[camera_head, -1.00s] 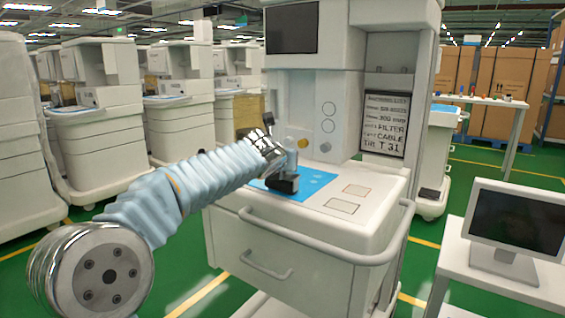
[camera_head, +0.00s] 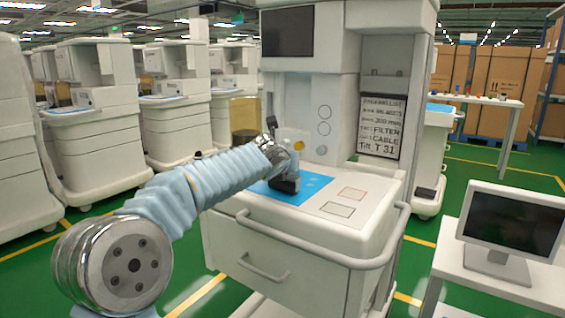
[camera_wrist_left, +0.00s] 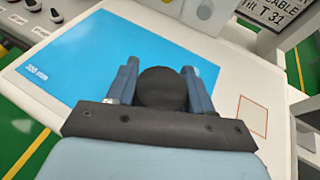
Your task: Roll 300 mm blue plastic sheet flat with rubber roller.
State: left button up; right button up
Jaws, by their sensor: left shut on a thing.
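The blue plastic sheet (camera_head: 318,184) lies on the white top of the middle cart. In the left wrist view the sheet (camera_wrist_left: 95,60) looks flat, with small white print near its left corner. My left gripper (camera_head: 287,172) is over the sheet; its two blue fingers (camera_wrist_left: 160,85) are shut on a dark rounded thing, seemingly the rubber roller (camera_wrist_left: 162,88). In the head view a black part (camera_head: 285,185) shows below the gripper, low at the sheet; I cannot tell whether it touches. The gripper hides part of the sheet. My right gripper is not in view.
Two outlined squares (camera_head: 339,209) mark the cart top right of the sheet. A rail (camera_head: 345,258) runs round the cart's front right edge. The cart's upright back with a packing list (camera_head: 382,126) stands behind. A monitor (camera_head: 515,222) stands on a side table at right.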

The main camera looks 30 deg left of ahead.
pick_arm(q)
jog(key=shift+w+d+p, duration=0.2)
jog(key=shift+w+p, duration=0.5)
jog(key=shift+w, duration=1.15)
jog(key=shift+w+d, duration=0.15)
jog(key=shift+w, duration=1.6)
jog(key=shift+w+d, duration=0.2)
jog(key=shift+w, duration=1.6)
jog(key=shift+w+d, duration=0.15)
jog(key=shift+w, duration=1.6)
jog(key=shift+s, duration=0.1)
